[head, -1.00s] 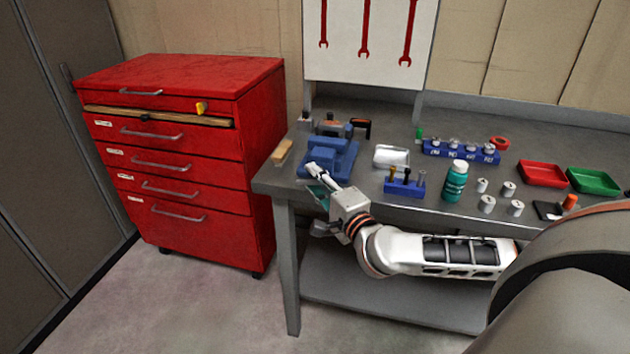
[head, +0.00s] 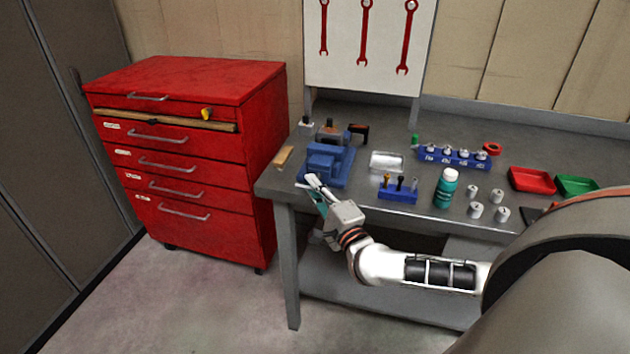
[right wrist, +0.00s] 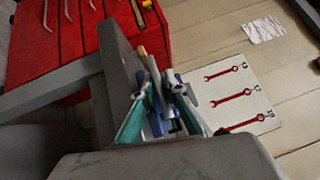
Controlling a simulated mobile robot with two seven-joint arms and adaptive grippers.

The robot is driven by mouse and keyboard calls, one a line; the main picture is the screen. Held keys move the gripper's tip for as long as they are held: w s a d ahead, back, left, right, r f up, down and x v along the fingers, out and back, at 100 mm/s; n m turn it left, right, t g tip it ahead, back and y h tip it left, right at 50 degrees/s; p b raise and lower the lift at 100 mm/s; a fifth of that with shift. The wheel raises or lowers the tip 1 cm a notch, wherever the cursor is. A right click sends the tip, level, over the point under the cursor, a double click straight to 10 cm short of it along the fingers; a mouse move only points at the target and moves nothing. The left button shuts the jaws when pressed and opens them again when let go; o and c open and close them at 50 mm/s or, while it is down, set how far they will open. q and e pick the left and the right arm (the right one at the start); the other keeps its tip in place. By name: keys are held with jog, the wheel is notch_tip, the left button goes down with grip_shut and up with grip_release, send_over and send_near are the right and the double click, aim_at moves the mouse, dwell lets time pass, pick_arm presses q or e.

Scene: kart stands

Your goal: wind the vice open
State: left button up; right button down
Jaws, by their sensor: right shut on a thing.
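The blue vice (head: 328,162) stands on the bench near its left front corner. My right gripper (head: 314,184) is at the vice's front side, just off the bench edge, and its arm comes in from the right. In the right wrist view the teal-sided fingers of the gripper (right wrist: 165,92) are close together on the vice handle, in front of the blue vice body. The handle is mostly hidden by the fingers, and how far the vice jaws stand apart is hard to see. My left gripper is in no view.
A wooden block (head: 283,157) lies left of the vice. A red drawer cabinet (head: 195,205) stands left of the bench (head: 268,184).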

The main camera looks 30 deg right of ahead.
jog(key=shift+w+r, duration=0.1)
jog(key=shift+r, duration=0.1)
jog(key=c, duration=2)
grip_release()
jog(key=shift+c, duration=0.2)
jog(key=shift+f, duration=0.1)
jog(key=shift+s+f, duration=0.1)
jog(key=shift+s, duration=0.15)
jog(key=s+a+f, duration=0.1)
jog(key=s, duration=1)
jog(key=shift+s+f, duration=0.25)
jog(key=shift+f, duration=0.05)
